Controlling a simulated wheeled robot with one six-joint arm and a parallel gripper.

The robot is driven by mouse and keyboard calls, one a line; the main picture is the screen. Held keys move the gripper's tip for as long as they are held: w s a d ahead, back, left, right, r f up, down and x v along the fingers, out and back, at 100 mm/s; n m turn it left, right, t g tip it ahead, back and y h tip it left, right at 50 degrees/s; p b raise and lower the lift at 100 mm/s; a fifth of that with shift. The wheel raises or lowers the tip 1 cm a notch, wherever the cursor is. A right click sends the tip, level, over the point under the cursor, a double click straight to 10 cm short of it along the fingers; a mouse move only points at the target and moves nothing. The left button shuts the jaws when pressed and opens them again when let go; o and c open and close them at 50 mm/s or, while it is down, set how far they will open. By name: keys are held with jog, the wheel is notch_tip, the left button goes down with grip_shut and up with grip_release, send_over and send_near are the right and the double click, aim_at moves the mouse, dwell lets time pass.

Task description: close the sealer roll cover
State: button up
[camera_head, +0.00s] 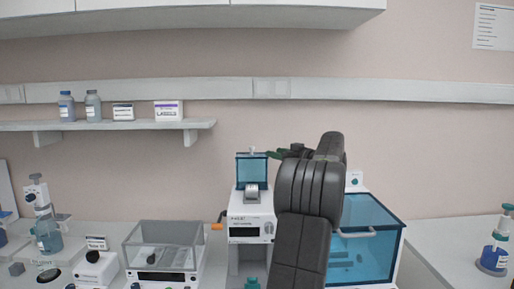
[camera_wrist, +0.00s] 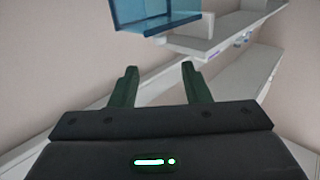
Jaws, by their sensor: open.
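The sealer (camera_head: 250,228) is a white box on the bench in the head view, with a small display on its front and a silver roll (camera_head: 252,193) on top. Its blue see-through roll cover (camera_head: 252,168) stands raised above the roll. In the wrist view a blue see-through panel, seemingly this cover (camera_wrist: 152,14), shows at the top, beyond the fingers. My gripper (camera_wrist: 158,84) is open and empty, its two green fingers apart. In the head view my arm hides most of it; a green finger shows just right of the cover. I cannot tell whether they touch.
A blue see-through cabinet (camera_head: 367,240) stands right of the sealer, partly behind my arm. A clear-lidded box (camera_head: 163,252) stands to the left, with an orange-tipped lever (camera_head: 216,227) between. A wall shelf (camera_head: 105,126) holds bottles and boxes.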

aim_at(256, 156)
jog(key=p+x, duration=0.3)
jog(key=x, duration=0.7)
jog(key=shift+w+a+f+p, duration=0.15)
jog(key=shift+w+a+p, duration=0.1)
jog(key=shift+w+p, duration=0.1)
grip_shut()
